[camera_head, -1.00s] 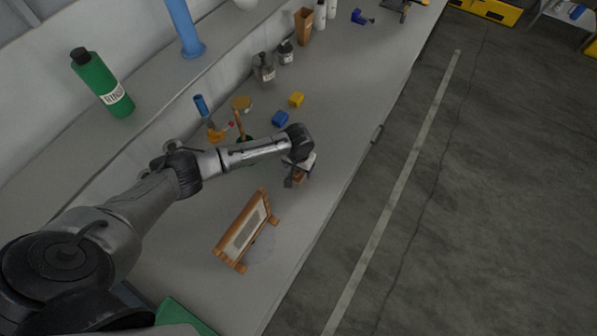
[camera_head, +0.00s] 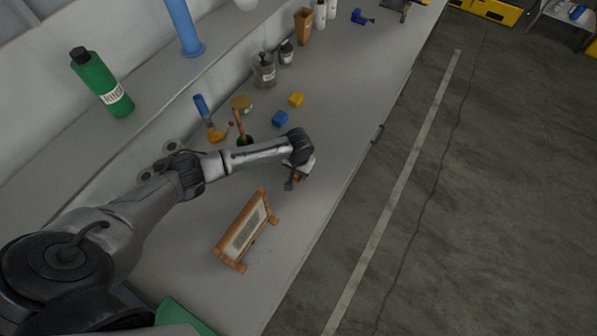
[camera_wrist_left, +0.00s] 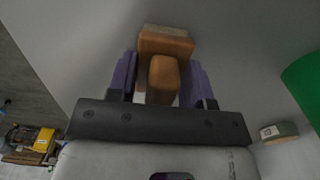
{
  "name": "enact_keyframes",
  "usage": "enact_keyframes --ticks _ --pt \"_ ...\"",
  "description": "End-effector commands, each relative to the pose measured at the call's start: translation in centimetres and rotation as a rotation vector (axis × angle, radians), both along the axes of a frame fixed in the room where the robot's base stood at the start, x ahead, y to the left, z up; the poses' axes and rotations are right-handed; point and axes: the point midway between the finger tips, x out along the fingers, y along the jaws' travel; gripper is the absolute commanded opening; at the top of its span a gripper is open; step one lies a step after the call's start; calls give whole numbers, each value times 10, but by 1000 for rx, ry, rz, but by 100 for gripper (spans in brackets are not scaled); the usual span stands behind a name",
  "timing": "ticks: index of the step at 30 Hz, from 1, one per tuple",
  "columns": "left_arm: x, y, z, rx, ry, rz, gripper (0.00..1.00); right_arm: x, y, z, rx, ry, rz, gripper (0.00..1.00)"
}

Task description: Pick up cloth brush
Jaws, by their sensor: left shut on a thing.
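My left gripper (camera_head: 293,180) is over the grey bench, to the right of the wooden framed stand. In the left wrist view its purple fingers (camera_wrist_left: 161,78) are shut on the handle of the cloth brush (camera_wrist_left: 163,70). The brush has an orange-brown wooden body with a paler band along its far edge. In the head view only a small brown part of it shows beside the gripper. I cannot tell whether the brush touches the bench. My right gripper is not in view.
The wooden stand (camera_head: 241,232) is close in front of the gripper. A blue block (camera_head: 280,118), a yellow block (camera_head: 296,99) and a blue-handled brush (camera_head: 208,116) lie beyond the arm. A green bottle (camera_head: 101,82) stands on the ledge. The bench's right side is clear.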

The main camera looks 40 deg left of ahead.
Motion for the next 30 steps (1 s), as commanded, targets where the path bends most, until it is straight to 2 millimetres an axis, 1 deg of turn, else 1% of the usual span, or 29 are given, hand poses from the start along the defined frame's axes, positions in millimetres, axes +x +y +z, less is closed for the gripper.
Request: enact_keyframes --ticks 1,2,9,13,17,20,21,24,30 --pt "0 0 0 0 0 0 25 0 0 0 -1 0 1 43" --pt "0 0 0 0 0 0 23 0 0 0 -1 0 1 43" --pt "0 0 1 0 0 0 22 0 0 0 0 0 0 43" --pt "0 0 6 -1 -1 0 22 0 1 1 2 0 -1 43" --pt "0 0 20 0 -2 -1 22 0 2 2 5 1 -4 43" --pt "1 0 38 -1 -4 -2 22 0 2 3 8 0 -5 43" --pt "0 -3 45 -1 -2 -3 22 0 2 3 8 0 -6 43" --pt "-2 -27 56 -5 -2 -5 22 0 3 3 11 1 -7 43" --pt "-7 -66 80 -5 -2 -3 22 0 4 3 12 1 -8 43"
